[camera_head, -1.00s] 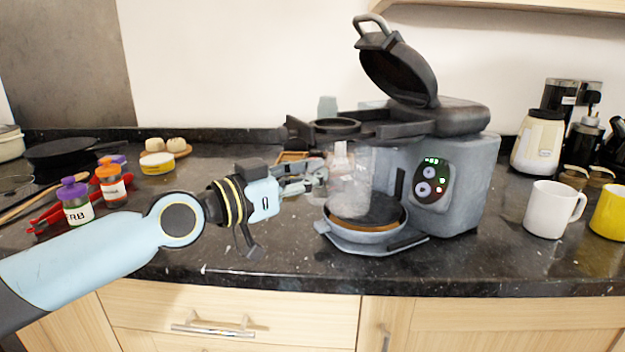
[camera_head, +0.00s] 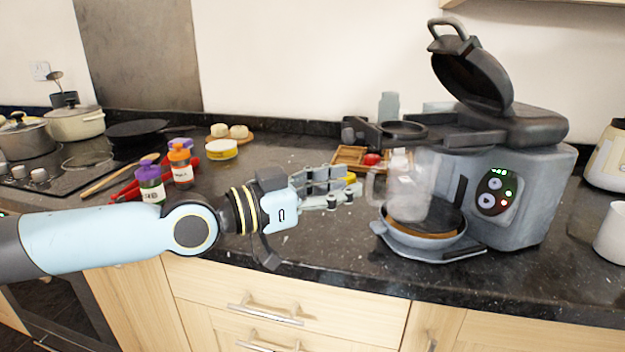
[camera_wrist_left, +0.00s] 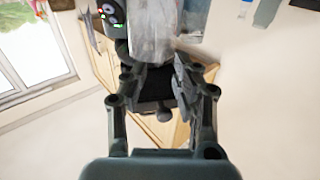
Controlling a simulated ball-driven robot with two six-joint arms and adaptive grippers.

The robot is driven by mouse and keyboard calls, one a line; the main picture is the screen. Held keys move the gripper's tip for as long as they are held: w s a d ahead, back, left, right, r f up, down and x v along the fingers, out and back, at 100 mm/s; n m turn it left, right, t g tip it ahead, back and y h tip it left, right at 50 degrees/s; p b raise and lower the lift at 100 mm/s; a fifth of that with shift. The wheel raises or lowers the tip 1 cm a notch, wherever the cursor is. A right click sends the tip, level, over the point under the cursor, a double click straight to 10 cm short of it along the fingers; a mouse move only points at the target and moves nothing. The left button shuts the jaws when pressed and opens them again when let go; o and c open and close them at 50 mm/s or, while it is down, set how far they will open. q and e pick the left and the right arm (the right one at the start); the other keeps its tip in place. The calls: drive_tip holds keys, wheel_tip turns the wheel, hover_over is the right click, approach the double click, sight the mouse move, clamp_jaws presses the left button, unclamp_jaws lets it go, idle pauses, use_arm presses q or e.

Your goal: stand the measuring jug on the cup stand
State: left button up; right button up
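The clear measuring jug (camera_head: 409,188) is upright, with its base over the round cup stand (camera_head: 447,236) at the front of the grey coffee machine (camera_head: 530,205). It appears to rest on the stand's dark top. The jug's handle points left, toward my left gripper (camera_head: 350,189). That gripper is just left of the handle with a small gap, its fingers apart and nothing held. In the left wrist view the fingers (camera_wrist_left: 158,95) are spread, and the jug (camera_wrist_left: 152,30) shows beyond their tips. My right gripper is in neither view.
The machine's dark lid (camera_head: 470,70) is raised above the jug. A wooden tray (camera_head: 347,156) lies behind my left gripper. Spice jars (camera_head: 150,184) stand at the left, and a white mug (camera_head: 610,235) at the right edge. The front counter is clear.

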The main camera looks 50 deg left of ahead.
use_arm(q)
drive_tip(key=p+v, duration=0.1)
drive_tip(key=v, duration=0.4)
drive_tip(key=shift+s+p, duration=0.2)
drive_tip(key=shift+p, duration=0.1)
